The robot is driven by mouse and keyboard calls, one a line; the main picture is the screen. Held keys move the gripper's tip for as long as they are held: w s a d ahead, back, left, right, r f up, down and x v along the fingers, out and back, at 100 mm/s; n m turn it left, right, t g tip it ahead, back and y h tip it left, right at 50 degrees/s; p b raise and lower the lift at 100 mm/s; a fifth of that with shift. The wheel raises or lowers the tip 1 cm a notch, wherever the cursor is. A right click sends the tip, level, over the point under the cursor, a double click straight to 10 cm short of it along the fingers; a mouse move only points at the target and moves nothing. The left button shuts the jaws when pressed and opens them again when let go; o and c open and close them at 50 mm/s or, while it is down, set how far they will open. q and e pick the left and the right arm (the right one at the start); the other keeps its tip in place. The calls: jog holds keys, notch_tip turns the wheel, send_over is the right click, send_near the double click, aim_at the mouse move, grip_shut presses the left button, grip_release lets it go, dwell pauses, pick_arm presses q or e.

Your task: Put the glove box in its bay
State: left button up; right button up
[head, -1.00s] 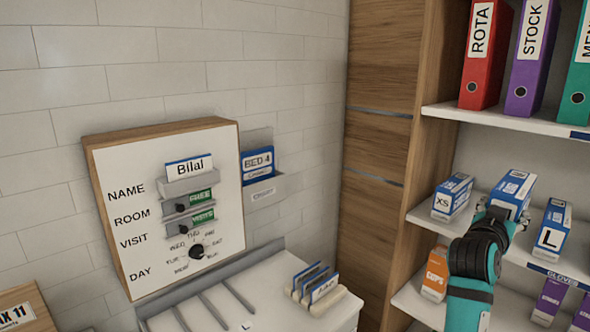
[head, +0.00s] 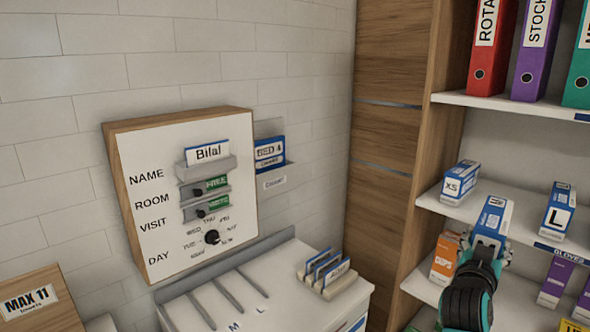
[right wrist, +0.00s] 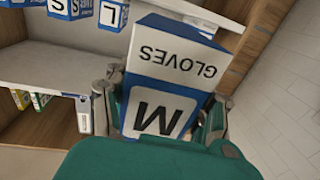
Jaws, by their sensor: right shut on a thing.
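My right gripper (head: 482,258) is shut on a white and blue glove box (head: 493,220), held in front of the glove shelf. In the right wrist view the box (right wrist: 163,85) sits between the fingers; its faces read "GLOVES" and "M". My left gripper is not in view.
Binders (head: 489,45) fill the shelf above. An orange box (head: 445,257) and purple boxes (head: 557,279) stand on the shelf below, close to my right arm. The wooden side panel (head: 436,125) bounds the shelves on the left. A wall board (head: 186,190) and white counter (head: 262,300) lie further left.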

jog(key=s+a+f+n+t+y+b, duration=0.2)
jog(key=s+a+f+n+y+b, duration=0.2)
jog(key=s+a+f, duration=0.6)
jog(key=s+a+f+n+t+y+b, duration=0.2)
jog(key=s+a+f+n+y+b, duration=0.2)
jog(key=s+a+f+y+b, duration=0.3)
jog(key=s+a+f, duration=0.4)
jog(key=s+f, duration=0.3)
jog(key=f, duration=0.2)
jog(key=shift+f+y, duration=0.25)
jog(key=shift+y, duration=0.05)
jog(key=shift+s, duration=0.1)
